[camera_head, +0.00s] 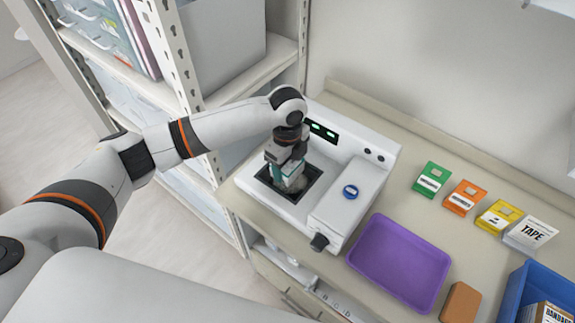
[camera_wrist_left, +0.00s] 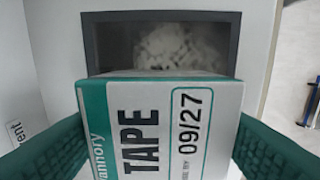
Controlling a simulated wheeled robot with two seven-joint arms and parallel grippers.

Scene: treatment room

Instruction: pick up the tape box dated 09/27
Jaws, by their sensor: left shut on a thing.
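The tape box (camera_wrist_left: 160,125) is white and teal and reads "TAPE" and "09/27" in the left wrist view. My left gripper (camera_head: 286,168) is shut on it, with a teal finger at each side of the box. In the head view the gripper points down over the dark square opening (camera_head: 266,180) of a white machine (camera_head: 338,203). The box is mostly hidden by the gripper there. In the wrist view a pale, lumpy heap (camera_wrist_left: 175,47) lies inside the opening beyond the box. My right gripper is not in view.
A purple tray (camera_head: 400,262) lies empty right of the machine. Green (camera_head: 432,179), orange (camera_head: 465,197) and yellow (camera_head: 498,215) labelled holders and a white TAPE holder (camera_head: 530,235) line the back. A blue bin (camera_head: 515,290) with boxes and a brown block (camera_head: 460,303) are at right.

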